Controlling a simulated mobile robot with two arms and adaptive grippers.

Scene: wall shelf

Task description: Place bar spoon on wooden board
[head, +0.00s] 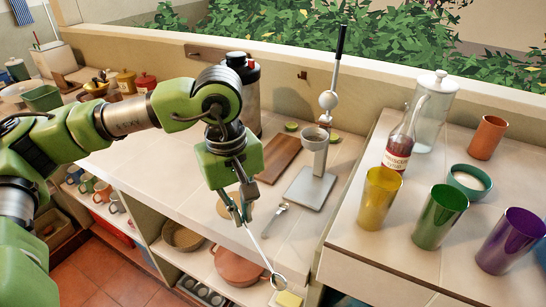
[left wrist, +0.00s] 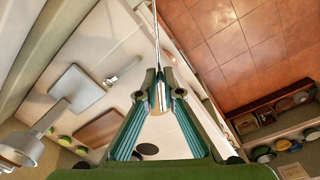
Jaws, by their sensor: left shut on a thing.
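My left gripper (head: 241,213) is shut on the bar spoon (head: 262,253), a long thin metal rod with a small round end. The spoon slants down and right past the counter's front edge. In the left wrist view the fingers (left wrist: 160,98) close on the spoon shaft (left wrist: 155,32), which runs up out of the picture. The wooden board (head: 279,158) is a brown rectangle lying flat on the counter, behind and right of the gripper. It also shows in the left wrist view (left wrist: 98,128), apart from the spoon. My right gripper is not in view.
A press (head: 311,187) with a tall black-tipped lever stands right of the board. A small metal utensil (head: 270,217) lies near the counter edge. Several coloured cups, including a yellow one (head: 379,198), stand on the right counter.

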